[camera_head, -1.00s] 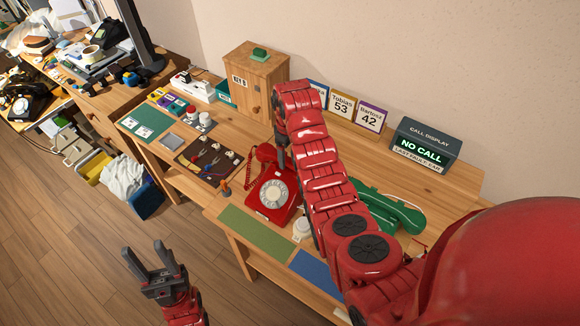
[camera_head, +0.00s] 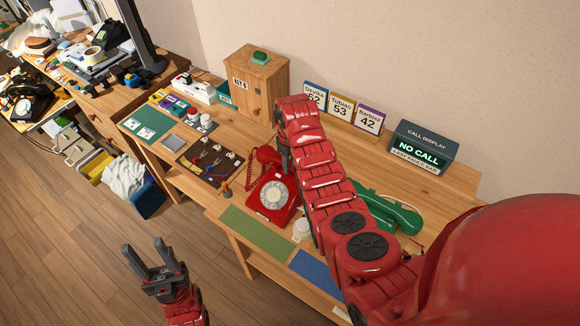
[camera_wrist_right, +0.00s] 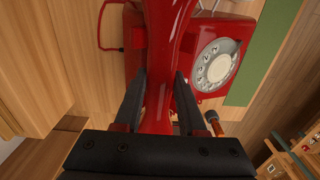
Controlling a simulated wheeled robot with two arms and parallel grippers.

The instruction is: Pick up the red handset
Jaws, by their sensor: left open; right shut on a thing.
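The red dial phone (camera_head: 273,198) stands on the wooden desk in the head view, and its dial side shows in the right wrist view (camera_wrist_right: 216,66). The red handset (camera_wrist_right: 160,100) runs between the fingers of my right gripper (camera_wrist_right: 160,82), which is shut on it. In the head view one end of the handset (camera_head: 266,155) shows beside my right arm, which hides much of the rest. I cannot tell whether the handset is clear of the phone. My left gripper (camera_head: 146,254) is open and empty, low over the floor side, away from the desk.
A green handset (camera_head: 398,215) lies to the right of my right arm. Name cards (camera_head: 342,106) and a call display (camera_head: 422,147) reading "NO CALL" line the back. Green and blue mats lie in front.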

